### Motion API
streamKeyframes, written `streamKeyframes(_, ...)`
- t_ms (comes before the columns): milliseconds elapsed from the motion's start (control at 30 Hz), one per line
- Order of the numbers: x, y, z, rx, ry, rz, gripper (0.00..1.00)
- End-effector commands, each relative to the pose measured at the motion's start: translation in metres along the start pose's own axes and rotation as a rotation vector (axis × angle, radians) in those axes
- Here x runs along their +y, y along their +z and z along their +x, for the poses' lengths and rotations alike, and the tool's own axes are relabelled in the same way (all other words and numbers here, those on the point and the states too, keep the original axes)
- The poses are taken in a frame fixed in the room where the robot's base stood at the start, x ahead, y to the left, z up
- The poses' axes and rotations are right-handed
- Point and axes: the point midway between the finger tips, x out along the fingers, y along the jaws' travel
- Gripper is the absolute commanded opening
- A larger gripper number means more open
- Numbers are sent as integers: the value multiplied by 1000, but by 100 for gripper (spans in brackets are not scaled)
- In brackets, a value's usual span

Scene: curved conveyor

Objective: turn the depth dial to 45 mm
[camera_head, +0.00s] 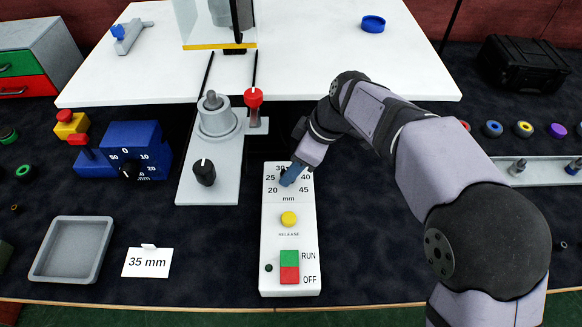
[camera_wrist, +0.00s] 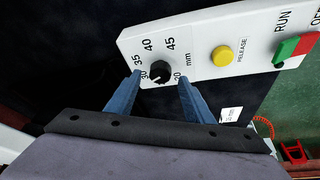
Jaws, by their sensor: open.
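The depth dial (camera_wrist: 160,72) is a small black knob on a white control panel (camera_head: 290,240), with numbers from 20 to 45 and "mm" around it. In the head view my gripper's blue fingers cover the knob. My gripper (camera_head: 289,179) is over the dial. In the wrist view its open fingers (camera_wrist: 160,77) stand on either side of the knob, apart from it as far as I can see. The knob's pointer is too small to read surely. The 45 mark (camera_head: 304,190) is at the dial's lower right in the head view.
Below the dial are a yellow RELEASE button (camera_head: 288,219) and a green-and-red RUN/OFF switch (camera_head: 289,266). A "35 mm" card (camera_head: 147,262) and grey tray (camera_head: 73,250) lie left. A plate with a black knob (camera_head: 204,172) stands close to the panel's left.

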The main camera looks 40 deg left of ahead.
Motion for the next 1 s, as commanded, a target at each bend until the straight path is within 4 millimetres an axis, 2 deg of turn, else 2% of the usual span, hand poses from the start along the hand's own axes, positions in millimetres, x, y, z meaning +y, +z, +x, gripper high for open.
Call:
streamKeyframes(200,0,0,17,-1,-1,-1,48)
streamKeyframes(533,0,0,20,-1,0,-1,48)
streamKeyframes(700,0,0,20,-1,0,0,7)
streamKeyframes(1000,0,0,19,0,7,16,6)
